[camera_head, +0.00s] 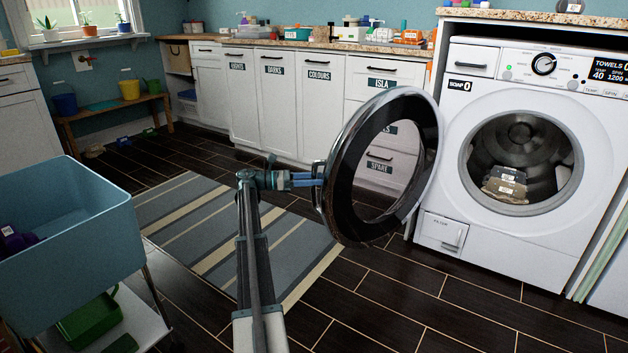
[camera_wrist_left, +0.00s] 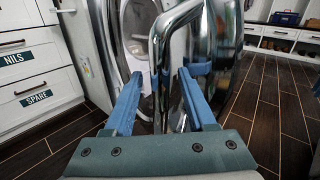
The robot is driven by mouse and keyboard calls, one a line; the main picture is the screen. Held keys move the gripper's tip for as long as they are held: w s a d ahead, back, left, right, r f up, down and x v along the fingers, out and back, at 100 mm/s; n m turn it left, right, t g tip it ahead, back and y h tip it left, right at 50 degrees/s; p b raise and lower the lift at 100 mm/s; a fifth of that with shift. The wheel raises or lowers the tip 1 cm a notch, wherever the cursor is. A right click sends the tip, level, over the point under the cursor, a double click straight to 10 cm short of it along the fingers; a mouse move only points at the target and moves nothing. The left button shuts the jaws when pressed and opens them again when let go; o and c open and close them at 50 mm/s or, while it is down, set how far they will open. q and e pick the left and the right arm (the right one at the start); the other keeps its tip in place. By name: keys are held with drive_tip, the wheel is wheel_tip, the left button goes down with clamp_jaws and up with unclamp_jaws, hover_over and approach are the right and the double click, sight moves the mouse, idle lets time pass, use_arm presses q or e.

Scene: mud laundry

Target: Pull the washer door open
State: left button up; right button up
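The washer (camera_head: 450,205) stands at the right with its round drum opening uncovered. Its washer door (camera_head: 345,225), a dark ring with a pale rim and clear middle, is swung far out to the left of the opening. My left gripper (camera_head: 315,178) is at the door's outer edge, by the chrome handle (camera_head: 318,200). In the left wrist view, the blue fingers of my left gripper (camera_wrist_left: 159,82) stand apart on either side of the handle (camera_wrist_left: 158,70), with visible gaps. The door (camera_wrist_left: 218,60) is behind it. My right gripper is out of view.
A dark and tan item (camera_head: 505,187) lies in the drum. White cabinets (camera_head: 285,95) line the back wall. A striped rug (camera_head: 215,225) lies on the dark floor. A blue cart bin (camera_head: 75,230) stands at the left. The floor before the washer is clear.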

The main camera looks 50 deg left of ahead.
use_arm(q)
drive_tip(key=shift+s, duration=0.1)
drive_tip(key=v, duration=1.3)
drive_tip(key=shift+s+a, duration=0.2)
drive_tip(key=shift+s, duration=0.1)
drive_tip(key=shift+r, duration=0.1)
